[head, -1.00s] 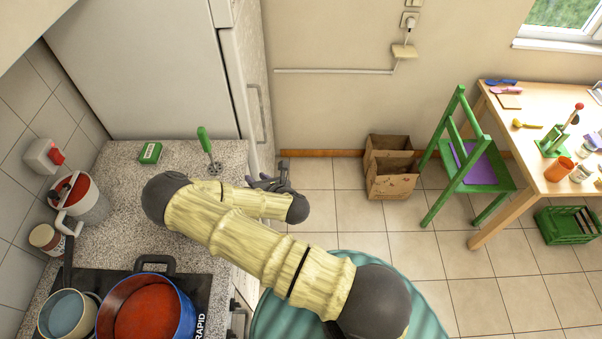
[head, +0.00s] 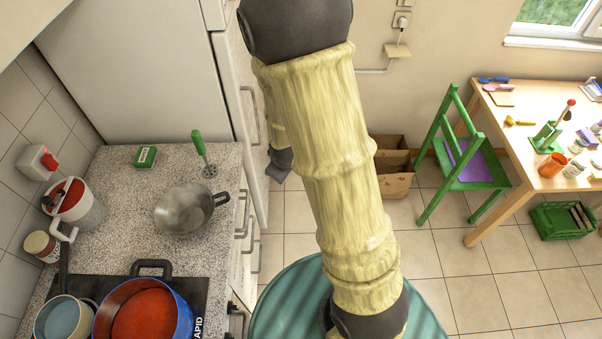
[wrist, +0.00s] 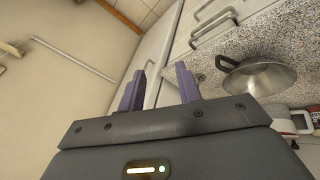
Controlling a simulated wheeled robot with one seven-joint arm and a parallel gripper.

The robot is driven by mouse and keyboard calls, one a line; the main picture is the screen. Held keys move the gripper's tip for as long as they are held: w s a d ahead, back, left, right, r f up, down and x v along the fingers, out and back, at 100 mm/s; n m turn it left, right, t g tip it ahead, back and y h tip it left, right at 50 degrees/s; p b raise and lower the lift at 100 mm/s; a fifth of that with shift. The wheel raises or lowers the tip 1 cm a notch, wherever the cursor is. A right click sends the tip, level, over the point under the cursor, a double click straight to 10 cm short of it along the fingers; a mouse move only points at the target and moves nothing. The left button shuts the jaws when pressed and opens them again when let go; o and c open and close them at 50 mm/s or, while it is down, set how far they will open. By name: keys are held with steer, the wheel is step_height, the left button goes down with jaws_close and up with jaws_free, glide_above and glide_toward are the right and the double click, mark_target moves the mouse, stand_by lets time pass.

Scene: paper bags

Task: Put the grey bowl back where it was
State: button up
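The grey bowl (head: 178,211), a shiny metal one with a dark handle pointing right, stands on the speckled counter near its right edge. It also shows at the right of the wrist view (wrist: 262,77). My gripper (wrist: 160,86) is open, with nothing between its two purple fingers. It is apart from the bowl, off to the right of the counter. In the head view, a dark end of my arm shows in front of the cabinet side, and the fingers cannot be made out there.
On the counter (head: 120,190) are a green box (head: 145,157), a green-handled utensil (head: 200,150), a white-and-red pot (head: 75,205) and a jar (head: 42,245). A blue pot (head: 145,310) and a smaller pan (head: 67,318) stand on the stove. Paper bags (head: 396,184) sit on the floor.

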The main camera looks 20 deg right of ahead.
steer(key=s+r+m+g, duration=0.2)
steer(key=s+r+m, duration=0.5)
steer(key=s+r, duration=0.2)
steer(key=shift+s+g+y, duration=0.4)
steer(key=shift+s, duration=0.35)
steer(key=shift+d+r, duration=0.1)
steer(key=shift+d, duration=0.05)
steer(key=s+b+x, duration=0.1)
steer(key=b+x, duration=0.5)
steer(key=shift+f, duration=0.3)
steer(key=shift+s, duration=0.1)
